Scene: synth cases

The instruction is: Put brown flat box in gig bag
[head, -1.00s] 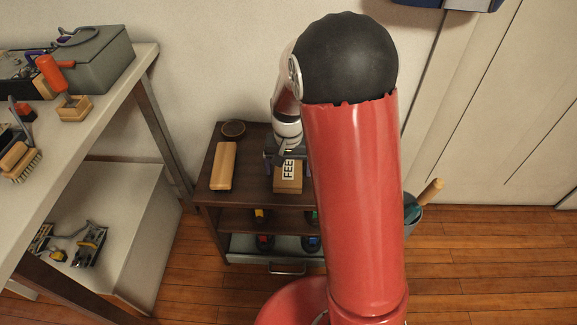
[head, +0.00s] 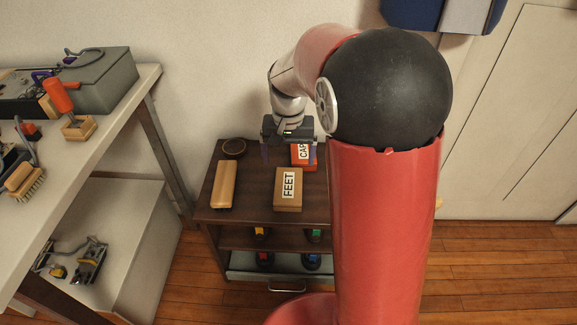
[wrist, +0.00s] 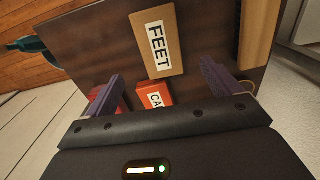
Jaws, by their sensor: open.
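The brown flat box (head: 288,202), labelled FEET, lies on the dark wooden top of a small shelf unit. In the wrist view the box (wrist: 168,22) lies beyond my fingertips, apart from them. My gripper (head: 290,152) is over the back part of the shelf top, behind the box. In the wrist view its two purple fingers (wrist: 162,72) are spread wide with nothing held between them. A blue and grey hanging thing (head: 440,14) at the top right is cut off by the frame; I cannot tell if it is the gig bag.
An orange-red box (head: 311,163) sits behind the FEET box. A tan block (head: 224,186) and a round dark dish (head: 233,148) are on the left of the shelf unit (head: 258,199). A workbench (head: 105,120) with tools stands left. My red arm hides the unit's right side.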

